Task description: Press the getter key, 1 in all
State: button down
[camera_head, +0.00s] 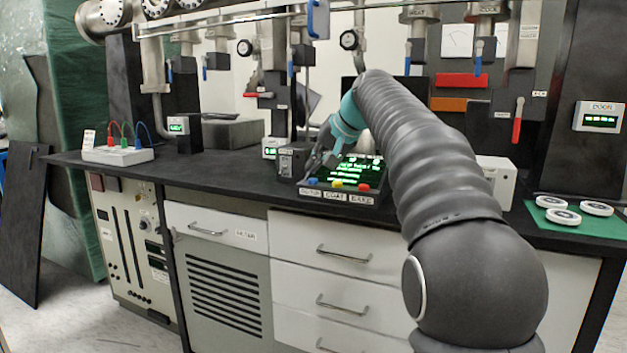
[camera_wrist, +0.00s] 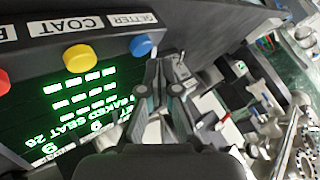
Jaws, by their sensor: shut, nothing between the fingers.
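The getter key is a round blue button (camera_head: 313,181) at the left front of a dark control box (camera_head: 340,197), above a small label. In the wrist view the blue key (camera_wrist: 141,45) sits by the GETTER label (camera_wrist: 130,20). A yellow key (camera_wrist: 79,57) by the COAT label and a red key (camera_wrist: 4,82) lie in the same row. My gripper (camera_head: 309,174) is shut and empty, pointing down by the left end of the box. In the wrist view its fingertips (camera_wrist: 164,60) appear just beside the blue key; I cannot tell whether they touch it.
The box's screen (camera_head: 350,169) shows green text behind the keys. A grey box (camera_head: 291,161) stands close left of my gripper. Pipes with blue and red handles hang above the dark bench (camera_head: 220,165). White discs (camera_head: 563,216) lie on a green mat at right.

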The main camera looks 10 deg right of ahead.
aim_at(315, 179)
jog(key=shift+f, duration=0.15)
jog(key=shift+f, duration=0.3)
jog(key=shift+f+b, duration=0.45)
jog(key=shift+f, duration=0.05)
dwell(1.0)
jog(key=shift+r, duration=0.1)
jog(key=shift+r+p, duration=0.8)
jog(key=shift+p, duration=0.2)
notch_tip(315, 179, up, 3)
jog(key=p, duration=0.3)
jog(key=shift+r, duration=0.1)
jog(key=shift+r+p, duration=0.5)
jog(key=shift+r, duration=0.45)
